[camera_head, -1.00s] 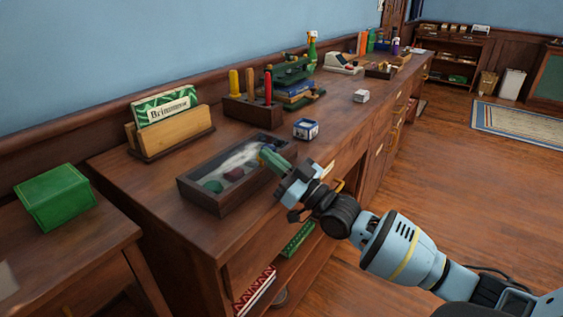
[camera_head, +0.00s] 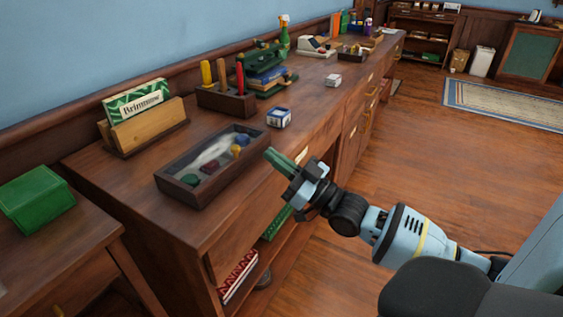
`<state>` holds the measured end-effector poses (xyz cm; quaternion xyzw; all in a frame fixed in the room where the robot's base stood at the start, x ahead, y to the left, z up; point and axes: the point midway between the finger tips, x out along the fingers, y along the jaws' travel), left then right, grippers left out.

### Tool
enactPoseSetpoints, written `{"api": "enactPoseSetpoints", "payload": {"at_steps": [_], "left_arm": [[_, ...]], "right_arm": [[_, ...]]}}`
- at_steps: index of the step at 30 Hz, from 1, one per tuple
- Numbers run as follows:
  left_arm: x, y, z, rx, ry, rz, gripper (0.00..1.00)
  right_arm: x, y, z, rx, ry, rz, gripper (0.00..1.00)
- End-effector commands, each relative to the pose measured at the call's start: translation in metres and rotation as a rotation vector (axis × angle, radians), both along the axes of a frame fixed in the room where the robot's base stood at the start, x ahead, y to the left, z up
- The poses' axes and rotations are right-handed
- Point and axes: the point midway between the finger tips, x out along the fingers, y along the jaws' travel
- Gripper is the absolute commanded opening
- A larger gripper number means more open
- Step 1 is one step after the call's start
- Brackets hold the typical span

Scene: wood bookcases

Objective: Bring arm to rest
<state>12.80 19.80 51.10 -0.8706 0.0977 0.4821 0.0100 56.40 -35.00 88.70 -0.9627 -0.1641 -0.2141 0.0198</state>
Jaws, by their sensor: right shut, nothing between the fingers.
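My right arm comes in from the right side of the head view. Its gripper (camera_head: 272,154), with green fingers, is shut and empty, just right of the dark wooden tray (camera_head: 204,193) and apart from it, near the front edge of the wooden counter (camera_head: 310,120). The tray sits on the counter and holds several small things, among them a yellow one (camera_head: 236,151), a red one (camera_head: 210,167) and a green one (camera_head: 190,179). My left gripper is not in view.
A small blue-and-white box (camera_head: 279,117) stands behind the tray. A wooden holder with coloured handles (camera_head: 228,101) and a letter stand (camera_head: 148,130) are near the wall. Open shelves lie below the counter front. The floor (camera_head: 440,150) at right is clear.

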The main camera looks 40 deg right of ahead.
Motion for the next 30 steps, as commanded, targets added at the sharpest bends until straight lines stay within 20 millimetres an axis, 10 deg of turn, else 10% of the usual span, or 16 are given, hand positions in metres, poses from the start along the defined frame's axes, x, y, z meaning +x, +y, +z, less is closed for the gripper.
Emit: {"api": "enactPoseSetpoints", "payload": {"at_steps": [21,26,30], "left_arm": [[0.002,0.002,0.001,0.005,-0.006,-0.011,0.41],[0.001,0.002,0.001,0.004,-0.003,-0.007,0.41],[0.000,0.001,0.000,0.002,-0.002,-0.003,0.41]], "right_arm": [[-0.013,-0.002,-0.010,-0.001,0.011,0.000,0.00],[-0.028,0.014,-0.060,-0.015,0.124,-0.004,0.00],[-0.064,0.039,-0.136,-0.045,0.310,-0.011,0.00]]}}
